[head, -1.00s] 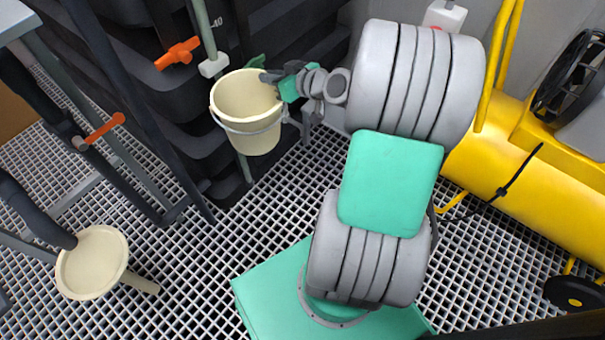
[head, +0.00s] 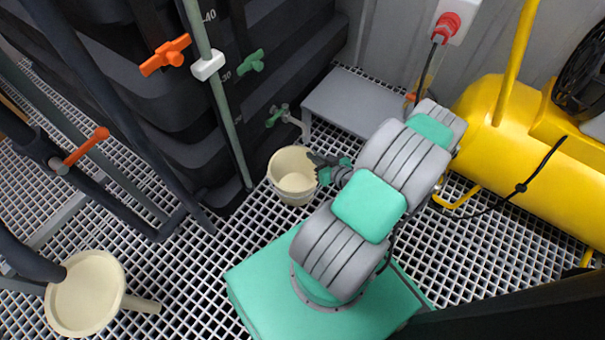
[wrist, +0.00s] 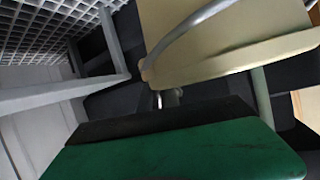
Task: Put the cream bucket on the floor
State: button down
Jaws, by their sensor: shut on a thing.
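The cream bucket (head: 293,188) is upright in the head view, low over the white grated floor (head: 240,235), beside the dark ribbed tank. Whether its base touches the floor I cannot tell. My gripper (head: 318,168) is shut on the right side of the bucket's rim. In the wrist view the bucket's cream wall (wrist: 215,50) and its grey handle fill the upper right, above the green and black gripper finger (wrist: 180,145). The far fingertip is hidden.
A dark tank (head: 150,90) with orange and green valves stands at left. A grey low bench (head: 350,105) is behind the bucket. A yellow machine (head: 520,135) stands at right. A cream funnel (head: 85,295) is at lower left. Open grating lies in front of the bucket.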

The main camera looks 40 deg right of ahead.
jog(key=shift+d+f, duration=0.1)
jog(key=shift+f, duration=0.25)
jog(key=w+d+f+b, duration=0.9)
jog(key=d+f+b, duration=0.1)
jog(key=f, duration=0.2)
jog(key=shift+d+f, duration=0.15)
jog(key=shift+f, duration=0.2)
jog(key=c, duration=1.6)
grip_release()
jog(key=shift+f, duration=0.1)
jog(key=shift+o, duration=0.2)
